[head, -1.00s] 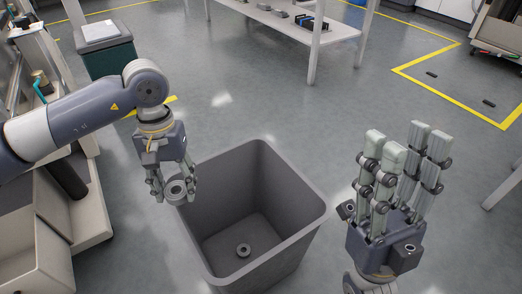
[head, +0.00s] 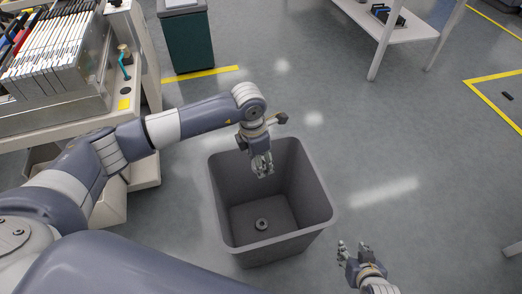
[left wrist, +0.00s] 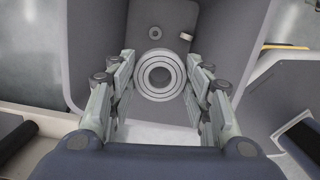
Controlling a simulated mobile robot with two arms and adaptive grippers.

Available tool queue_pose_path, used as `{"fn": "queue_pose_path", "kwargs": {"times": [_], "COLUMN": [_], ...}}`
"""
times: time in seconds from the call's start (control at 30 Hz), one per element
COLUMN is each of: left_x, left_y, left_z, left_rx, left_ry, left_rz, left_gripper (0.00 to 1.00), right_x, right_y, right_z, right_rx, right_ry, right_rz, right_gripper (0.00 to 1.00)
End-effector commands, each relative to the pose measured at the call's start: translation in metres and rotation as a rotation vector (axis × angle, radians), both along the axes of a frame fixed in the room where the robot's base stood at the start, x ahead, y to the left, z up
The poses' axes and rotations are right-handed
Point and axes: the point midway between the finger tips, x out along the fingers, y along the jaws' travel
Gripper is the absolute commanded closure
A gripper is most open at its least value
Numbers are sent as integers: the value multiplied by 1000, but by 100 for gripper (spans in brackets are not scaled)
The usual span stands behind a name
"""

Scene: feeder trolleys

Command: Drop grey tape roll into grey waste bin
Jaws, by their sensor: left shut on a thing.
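The grey waste bin (head: 285,249) stands open on the floor in the head view. A grey ring (head: 257,224) lies on its bottom; a small ring also shows there in the left wrist view (left wrist: 155,31). My left gripper (head: 262,166) is over the bin opening, near its back rim. In the left wrist view it is shut on the grey tape roll (left wrist: 141,78), with the bin's inside beyond it. In the head view the held roll is hard to make out among the fingers. My right gripper (head: 351,248) is open and empty, to the right of the bin.
A rack of white panels (head: 55,50) on a trolley stands at the upper left. A dark green cabinet (head: 190,42) is at the back. A white table (head: 385,28) stands at the back right. A small brownish piece (left wrist: 186,37) shows beyond the roll.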

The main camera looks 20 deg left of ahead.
Motion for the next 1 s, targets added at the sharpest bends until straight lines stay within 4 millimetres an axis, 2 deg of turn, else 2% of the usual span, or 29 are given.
{"fn": "queue_pose_path", "kwargs": {"times": [0.03,0.1,0.2,0.33,0.43,0.57,1.0], "left_x": [-2,-2,-2,-2,-2,-2,-2], "left_y": [-2,-2,-3,-2,-2,-2,-2], "left_z": [5,3,0,-3,-6,-12,-37], "left_rx": [0,1,0,-1,-1,0,1], "left_ry": [5,4,3,2,1,0,2], "left_rz": [90,209,343,445,476,482,478], "left_gripper": [70,70,70,70,70,70,70], "right_x": [-20,-46,-77,-101,-108,-106,-98], "right_y": [-7,-16,-25,-32,-34,-34,-34], "right_z": [-6,-21,-35,-44,-45,-38,25], "right_rx": [-21,-46,-72,-92,-97,-97,-92], "right_ry": [93,206,333,428,454,451,413], "right_rz": [-7,-15,-23,-29,-31,-32,-39], "right_gripper": [60,60,60,60,60,60,60]}}
